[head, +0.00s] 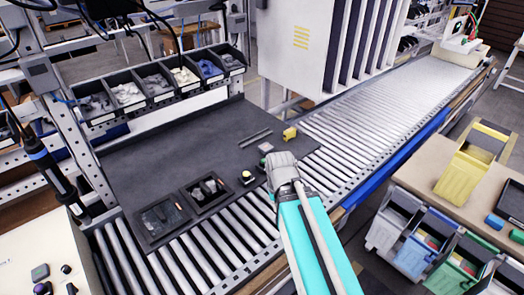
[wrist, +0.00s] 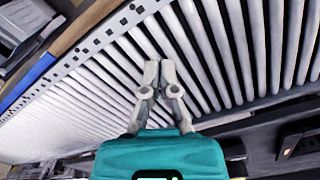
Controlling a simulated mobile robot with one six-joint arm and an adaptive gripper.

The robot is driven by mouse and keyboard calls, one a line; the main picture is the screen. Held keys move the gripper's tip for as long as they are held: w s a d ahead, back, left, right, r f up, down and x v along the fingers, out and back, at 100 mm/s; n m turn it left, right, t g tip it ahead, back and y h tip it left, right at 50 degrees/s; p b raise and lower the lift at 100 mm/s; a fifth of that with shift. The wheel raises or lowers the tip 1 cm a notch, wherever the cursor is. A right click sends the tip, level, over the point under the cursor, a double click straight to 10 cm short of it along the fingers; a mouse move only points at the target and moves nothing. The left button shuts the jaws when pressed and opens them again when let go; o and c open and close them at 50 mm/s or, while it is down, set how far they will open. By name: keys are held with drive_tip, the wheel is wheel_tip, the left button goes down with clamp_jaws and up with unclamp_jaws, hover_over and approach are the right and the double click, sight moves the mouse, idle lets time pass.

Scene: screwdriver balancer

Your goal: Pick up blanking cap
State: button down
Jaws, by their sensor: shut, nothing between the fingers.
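My gripper (wrist: 160,75) is shut and empty in the wrist view, its two grey fingertips together above the conveyor rollers. In the head view my arm reaches in from the lower right over the edge of the dark work mat (head: 150,130), and the fingertips cannot be made out. Small parts lie on the mat near the arm: a yellow block (head: 290,133), a flat greyish-pink piece (head: 265,148) and a small yellow-and-black round part (head: 247,177). I cannot tell which of them, if any, is the blanking cap.
Two dark trays (head: 160,218) with parts inside sit at the mat's front edge. A row of black bins (head: 160,85) stands behind it. The roller conveyor (head: 385,105) runs toward the back right, with mostly clear rollers. Coloured bins (head: 415,250) stand at the right.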

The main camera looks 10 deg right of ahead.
drive_tip(key=c, duration=1.4)
unclamp_jaws()
drive_tip(key=c, duration=0.9)
unclamp_jaws()
drive_tip(key=shift+w+r, duration=0.2)
drive_tip(key=shift+w, duration=0.05)
drive_tip(key=shift+c, duration=0.2)
drive_tip(key=o, duration=0.9)
drive_tip(key=w+r+m+p, duration=0.1)
drive_tip(key=w+p, duration=0.1)
drive_tip(key=w+r+m+p, duration=0.1)
drive_tip(key=w+r+p, duration=0.1)
drive_tip(key=w, duration=0.1)
drive_tip(key=w+r+m+p, duration=0.1)
drive_tip(key=w+r, duration=0.1)
drive_tip(key=shift+w+d+r+p, duration=0.15)
drive_tip(key=shift+d+r+p, duration=0.1)
drive_tip(key=shift+p, duration=0.15)
drive_tip(key=shift+o, duration=0.2)
wheel_tip(320, 180, up, 12)
drive_tip(key=m+p, duration=0.9)
drive_tip(key=p, duration=0.3)
hover_over(266, 146)
drive_tip(key=shift+f, duration=0.15)
wheel_tip(266, 146, down, 8)
drive_tip(key=b, duration=0.8)
drive_tip(key=shift+f+b, duration=0.2)
drive_tip(key=shift+b, duration=0.1)
drive_tip(key=shift+f+b, duration=2.6)
